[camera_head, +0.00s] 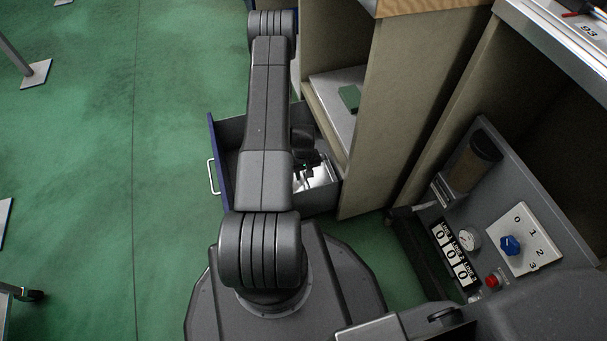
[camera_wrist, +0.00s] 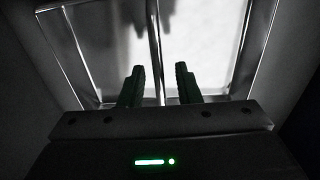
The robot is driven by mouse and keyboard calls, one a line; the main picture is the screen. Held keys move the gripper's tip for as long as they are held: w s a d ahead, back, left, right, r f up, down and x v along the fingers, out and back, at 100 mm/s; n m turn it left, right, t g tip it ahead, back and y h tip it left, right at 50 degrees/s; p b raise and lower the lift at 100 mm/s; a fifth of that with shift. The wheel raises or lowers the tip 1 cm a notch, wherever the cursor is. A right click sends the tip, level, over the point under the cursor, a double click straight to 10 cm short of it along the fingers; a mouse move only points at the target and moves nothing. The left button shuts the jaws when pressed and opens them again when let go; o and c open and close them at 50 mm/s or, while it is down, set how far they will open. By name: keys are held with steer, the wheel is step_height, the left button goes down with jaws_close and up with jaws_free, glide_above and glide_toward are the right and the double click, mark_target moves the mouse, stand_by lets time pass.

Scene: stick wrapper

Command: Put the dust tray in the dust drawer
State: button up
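The dust drawer (camera_head: 217,160) is pulled open, with a blue front and a white handle. A shiny metal tray (camera_head: 320,178), which looks like the dust tray, lies inside at the drawer's right end. My arm hides part of the drawer. My gripper (camera_head: 309,166) is down in the drawer over the tray. In the wrist view the tray (camera_wrist: 205,55) has a bright floor, metal rims and a thin bar (camera_wrist: 154,45) across its middle. The fingers of my gripper (camera_wrist: 160,84) are apart, one on each side of the bar, with gaps showing. Contact with the tray cannot be told.
A beige cabinet (camera_head: 362,130) stands right beside the drawer, with a green block (camera_head: 349,97) on its shelf. A grey panel with a blue knob (camera_head: 510,245) and a red button (camera_head: 492,281) is at the right.

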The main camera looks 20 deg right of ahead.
step_height(320, 180, up, 11)
steer(key=p, duration=0.3)
steer(key=shift+f, duration=0.1)
